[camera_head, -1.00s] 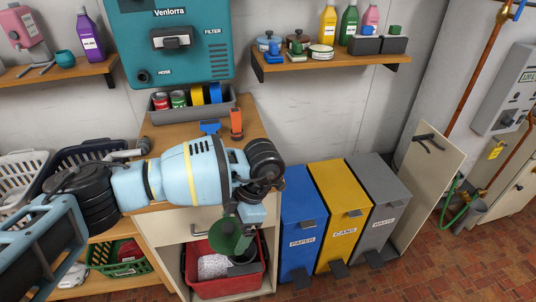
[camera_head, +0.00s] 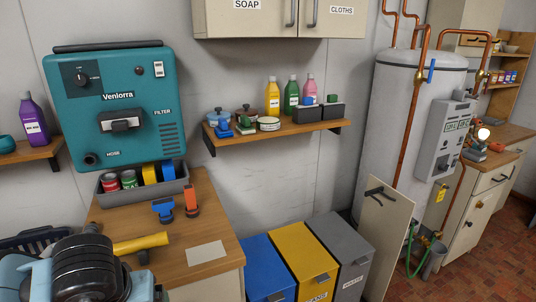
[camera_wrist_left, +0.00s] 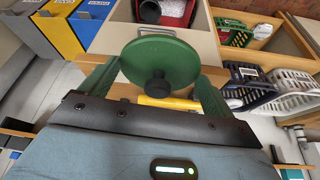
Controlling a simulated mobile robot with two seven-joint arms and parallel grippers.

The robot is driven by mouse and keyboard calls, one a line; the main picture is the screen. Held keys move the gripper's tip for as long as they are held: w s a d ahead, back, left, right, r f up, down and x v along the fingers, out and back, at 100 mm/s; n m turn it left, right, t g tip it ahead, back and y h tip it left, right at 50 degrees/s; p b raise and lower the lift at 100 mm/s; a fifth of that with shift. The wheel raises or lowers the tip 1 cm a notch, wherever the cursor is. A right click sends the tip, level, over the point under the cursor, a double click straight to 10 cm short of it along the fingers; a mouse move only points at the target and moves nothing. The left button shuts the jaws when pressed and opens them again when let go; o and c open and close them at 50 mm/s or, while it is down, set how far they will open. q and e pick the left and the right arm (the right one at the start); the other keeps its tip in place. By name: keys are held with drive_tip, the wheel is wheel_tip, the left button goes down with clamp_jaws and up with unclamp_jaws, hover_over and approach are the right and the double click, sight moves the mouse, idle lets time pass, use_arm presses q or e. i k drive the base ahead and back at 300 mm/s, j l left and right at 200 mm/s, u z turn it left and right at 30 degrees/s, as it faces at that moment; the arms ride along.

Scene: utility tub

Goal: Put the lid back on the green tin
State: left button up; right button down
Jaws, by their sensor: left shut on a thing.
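A round green lid with a black knob (camera_wrist_left: 160,58) is held in my left gripper (camera_wrist_left: 160,70), which is shut on it between its two green fingers in the left wrist view. The knob faces the wrist camera. The lid and the left fingers are not seen in the head view, where part of my left arm fills the lower left corner. A small green tin (camera_head: 129,179) stands among other tins in a grey tray on the worktop. I cannot tell whether it is the lid's tin. My right gripper is not in view.
The wooden worktop (camera_head: 185,262) has a yellow cylindrical thing (camera_head: 140,243), a blue tool (camera_head: 163,209), an orange tool (camera_head: 192,200) and a pale sheet (camera_head: 206,253) on it. Blue, yellow and grey bins stand to its right. A shelf (camera_head: 270,135) with pots and bottles hangs above.

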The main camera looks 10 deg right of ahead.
sight(268, 119)
drive_tip(key=i+l, duration=0.4)
drive_tip(key=l, duration=0.15)
drive_tip(key=i+l, duration=0.45)
drive_tip(key=i+l+u, duration=0.1)
drive_tip(key=i+l, duration=0.3)
drive_tip(key=l, duration=0.25)
drive_tip(key=i+l, duration=0.4)
drive_tip(key=l, duration=0.15)
